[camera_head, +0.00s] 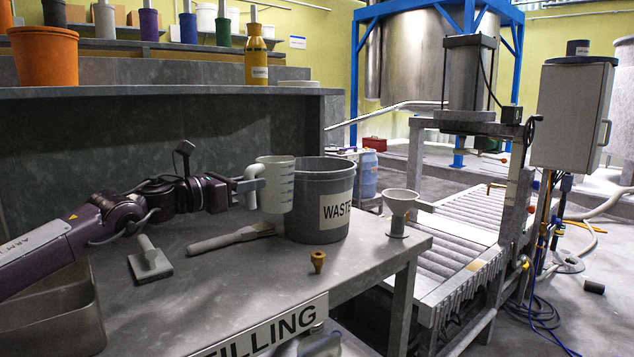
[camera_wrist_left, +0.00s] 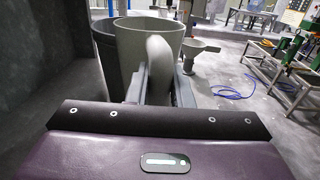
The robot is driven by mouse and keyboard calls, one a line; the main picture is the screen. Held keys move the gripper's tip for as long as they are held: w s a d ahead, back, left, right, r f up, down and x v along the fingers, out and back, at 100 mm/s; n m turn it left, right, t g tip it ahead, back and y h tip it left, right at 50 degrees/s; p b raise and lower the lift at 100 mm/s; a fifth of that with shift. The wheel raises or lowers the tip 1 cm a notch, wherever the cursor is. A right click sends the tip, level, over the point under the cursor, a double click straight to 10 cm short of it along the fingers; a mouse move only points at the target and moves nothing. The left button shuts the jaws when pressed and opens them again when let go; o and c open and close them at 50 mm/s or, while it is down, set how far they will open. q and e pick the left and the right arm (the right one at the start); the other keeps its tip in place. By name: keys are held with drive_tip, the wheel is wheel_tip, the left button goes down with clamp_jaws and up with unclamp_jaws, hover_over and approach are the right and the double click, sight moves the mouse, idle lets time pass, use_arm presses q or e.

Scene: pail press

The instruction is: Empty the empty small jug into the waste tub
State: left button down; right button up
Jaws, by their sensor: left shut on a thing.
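A white small jug (camera_head: 276,186) with measuring marks is held upright by its handle in my left gripper (camera_head: 250,185), in front of the tub's left side in the head view. In the left wrist view the jug (camera_wrist_left: 143,42) stands just ahead of the fingers (camera_wrist_left: 160,85), which close on its handle. The grey waste tub (camera_head: 308,222), labelled "WASTE", stands on the bench; its dark wall also shows behind the jug in the left wrist view (camera_wrist_left: 104,50). The jug's inside is hidden. My right gripper is in neither view.
A brush (camera_head: 232,238) and a scraper (camera_head: 149,260) lie on the bench (camera_head: 230,300) left of the tub. A roller conveyor (camera_head: 455,235) runs beyond the bench's right edge.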

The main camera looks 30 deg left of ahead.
use_arm(q)
drive_tip(key=shift+r, duration=0.1)
drive_tip(key=shift+r+p, duration=0.1)
drive_tip(key=shift+p, duration=0.25)
wheel_tip(320, 180, up, 5)
drive_tip(key=p, duration=0.4)
idle(0.5)
